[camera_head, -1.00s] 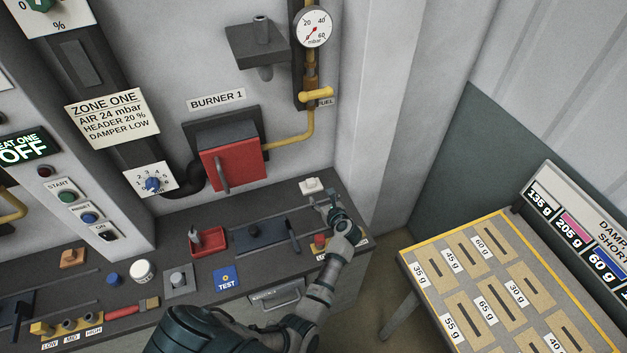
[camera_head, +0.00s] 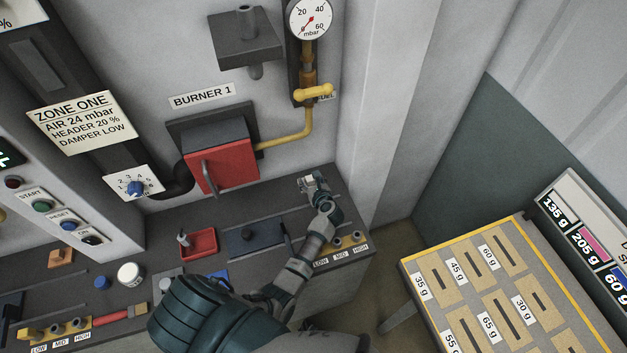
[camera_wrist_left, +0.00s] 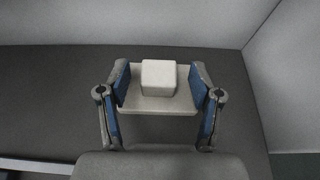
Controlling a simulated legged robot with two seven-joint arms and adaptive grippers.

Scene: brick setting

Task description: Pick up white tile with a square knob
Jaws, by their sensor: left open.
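The white tile with a square knob (camera_wrist_left: 130,103) lies on the dark bench top in the left wrist view, its knob (camera_wrist_left: 158,78) upright in the middle. In the head view the tile is mostly hidden behind my left gripper (camera_head: 313,183), at the bench's back right corner. My left gripper is open, and in the left wrist view its two blue-padded fingers (camera_wrist_left: 160,97) stand on either side of the tile, with the knob between them. Whether a pad touches the tile I cannot tell. My right gripper is not in view.
A red tray (camera_head: 199,245) and a dark slider plate (camera_head: 250,242) lie left of my left arm. A red burner door (camera_head: 222,167) stands behind the bench. A wall rises close to the right of the tile. A slotted weight table (camera_head: 430,262) stands at right.

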